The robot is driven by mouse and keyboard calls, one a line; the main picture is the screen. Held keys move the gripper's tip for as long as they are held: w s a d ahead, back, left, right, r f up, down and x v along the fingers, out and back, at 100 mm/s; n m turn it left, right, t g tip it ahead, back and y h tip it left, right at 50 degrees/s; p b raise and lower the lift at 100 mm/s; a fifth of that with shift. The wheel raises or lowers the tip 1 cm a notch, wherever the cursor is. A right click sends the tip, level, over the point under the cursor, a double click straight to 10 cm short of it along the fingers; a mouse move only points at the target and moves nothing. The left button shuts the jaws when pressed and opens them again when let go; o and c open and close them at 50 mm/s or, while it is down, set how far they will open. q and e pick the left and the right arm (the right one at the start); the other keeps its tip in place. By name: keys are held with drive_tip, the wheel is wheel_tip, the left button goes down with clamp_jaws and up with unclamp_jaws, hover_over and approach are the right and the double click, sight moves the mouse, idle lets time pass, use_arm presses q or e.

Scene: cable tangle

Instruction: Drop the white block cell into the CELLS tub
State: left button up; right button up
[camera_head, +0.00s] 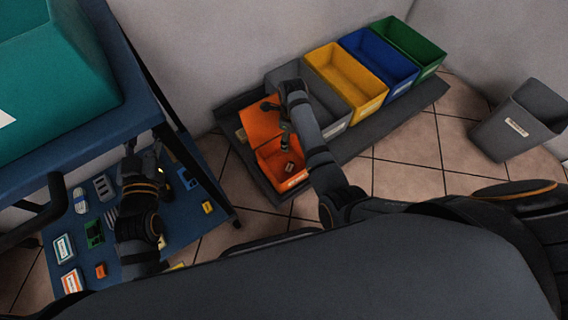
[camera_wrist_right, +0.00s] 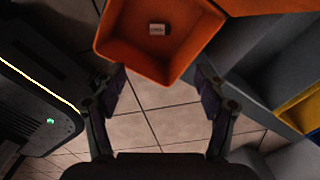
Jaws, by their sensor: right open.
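The white block cell (camera_wrist_right: 157,29) lies on the floor of the orange tub (camera_wrist_right: 112,30), apart from my fingers. In the head view the small pale block (camera_head: 289,167) shows inside the orange tub (camera_head: 262,122), near its front label. The label is too small to read. My right gripper (camera_wrist_right: 160,82) is open and empty, with its fingers spread just at the near side of the tub; in the head view it hangs over the tub (camera_head: 284,128). My left gripper (camera_head: 145,160) is over the blue lower shelf at the left; its jaws are unclear.
Grey (camera_head: 333,118), yellow (camera_head: 345,72), blue (camera_head: 400,68) and green (camera_head: 430,52) tubs stand in a row beside the orange one on a dark platform. A grey bin (camera_head: 515,125) stands right. Several small items lie on the blue shelf (camera_head: 190,220).

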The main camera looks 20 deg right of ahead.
wheel_tip(320, 180, up, 2)
drive_tip(key=shift+r, duration=0.25)
idle(0.5)
